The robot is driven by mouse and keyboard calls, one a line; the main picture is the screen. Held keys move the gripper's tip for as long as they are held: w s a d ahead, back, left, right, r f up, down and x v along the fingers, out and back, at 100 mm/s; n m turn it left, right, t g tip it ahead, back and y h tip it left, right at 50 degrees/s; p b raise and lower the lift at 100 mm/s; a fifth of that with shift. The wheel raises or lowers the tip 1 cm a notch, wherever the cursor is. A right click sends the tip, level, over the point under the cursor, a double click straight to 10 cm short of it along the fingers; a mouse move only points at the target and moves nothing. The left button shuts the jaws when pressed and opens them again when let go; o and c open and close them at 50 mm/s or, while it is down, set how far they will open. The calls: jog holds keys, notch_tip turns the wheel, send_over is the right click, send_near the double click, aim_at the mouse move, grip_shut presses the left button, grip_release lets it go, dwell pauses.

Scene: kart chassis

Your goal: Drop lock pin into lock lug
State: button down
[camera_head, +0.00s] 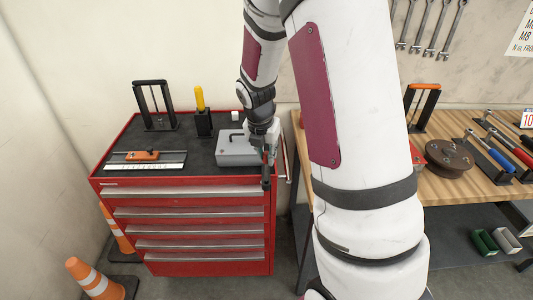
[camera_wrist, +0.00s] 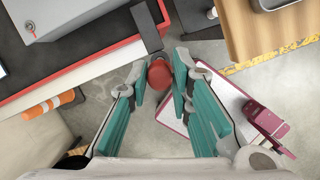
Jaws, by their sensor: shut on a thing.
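My gripper (camera_head: 266,160) is at the right edge of the red cabinet, beside the grey box. In the wrist view, its teal fingers (camera_wrist: 161,80) are shut on a piece with a round red end (camera_wrist: 159,74). This piece seems to be the lock pin. A dark bar (camera_wrist: 147,28) shows just beyond the red end; I cannot tell whether it is part of the same piece. In the head view, a dark shape (camera_head: 266,184) hangs below the gripper in front of the cabinet edge. I cannot make out the lock lug in either view.
The red cabinet (camera_head: 190,222) carries a grey box (camera_head: 237,150), a yellow-handled tool (camera_head: 199,97) and a black frame (camera_head: 154,126). A wooden bench (camera_head: 455,192) with tools stands at right. Orange cones (camera_head: 88,275) stand on the floor at left.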

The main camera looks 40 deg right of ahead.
aim_at(266, 173)
dwell(0.4)
jog(key=shift+f+b, duration=1.25)
jog(key=shift+f, duration=3.05)
jog(key=c, duration=1.4)
grip_release()
jog(key=shift+o, duration=0.2)
jog(key=v, duration=1.2)
